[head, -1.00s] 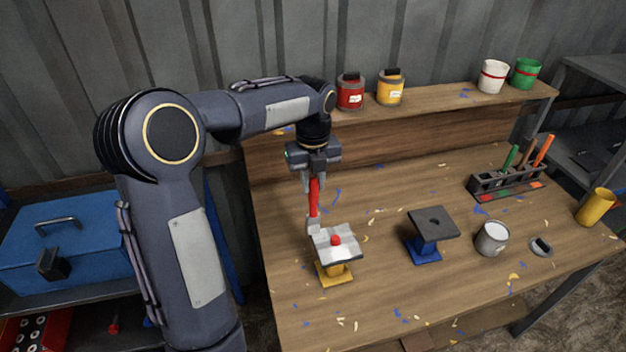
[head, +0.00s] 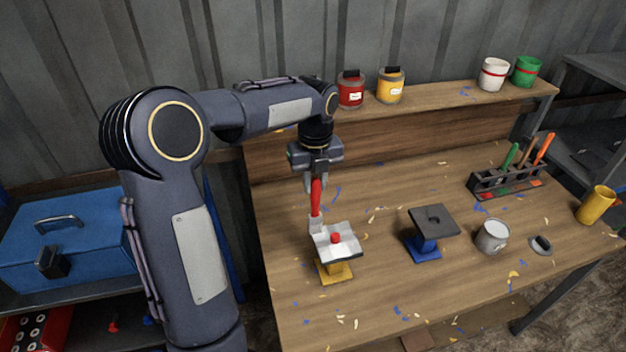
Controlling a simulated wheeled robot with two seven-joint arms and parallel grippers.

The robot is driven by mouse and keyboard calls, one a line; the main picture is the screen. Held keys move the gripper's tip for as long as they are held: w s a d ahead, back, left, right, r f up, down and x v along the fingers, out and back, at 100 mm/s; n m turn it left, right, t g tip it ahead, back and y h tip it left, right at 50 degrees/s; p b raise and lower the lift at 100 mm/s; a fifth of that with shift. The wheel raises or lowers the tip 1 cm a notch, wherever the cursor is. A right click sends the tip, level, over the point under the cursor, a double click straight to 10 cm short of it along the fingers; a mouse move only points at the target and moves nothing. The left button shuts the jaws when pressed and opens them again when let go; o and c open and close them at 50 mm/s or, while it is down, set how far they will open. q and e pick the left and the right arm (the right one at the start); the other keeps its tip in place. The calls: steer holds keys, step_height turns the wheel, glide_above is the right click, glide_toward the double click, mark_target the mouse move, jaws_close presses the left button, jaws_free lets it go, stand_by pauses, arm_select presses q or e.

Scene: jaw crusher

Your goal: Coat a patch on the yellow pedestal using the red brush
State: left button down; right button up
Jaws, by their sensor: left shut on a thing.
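The red brush (head: 316,196) points down from my left gripper (head: 316,182), which is shut on its handle. Its pale lower end is at the left edge of the yellow pedestal's top; I cannot tell if it touches. The yellow pedestal (head: 335,271) stands at the left of the bench. My right gripper is not in view.
A blue pedestal (head: 426,246) with a dark top stands to the right, then a grey can (head: 491,237) with pale contents. A brush rack (head: 503,180) and yellow cup (head: 596,205) are farther right. Paint pots (head: 351,91) line the back shelf. Flecks litter the bench.

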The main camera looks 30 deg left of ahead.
arm_select(q)
steer(key=shift+w+d+p, duration=0.95)
steer(key=shift+w+d, duration=2.1)
steer(key=shift+w, duration=0.5)
steer(key=shift+s+a+b, duration=0.3)
steer(key=shift+s+a, duration=1.3)
steer(key=shift+s, duration=0.3)
steer(key=shift+s+a+b, duration=0.25)
steer(key=shift+s+a, duration=1.35)
steer(key=shift+s, duration=0.25)
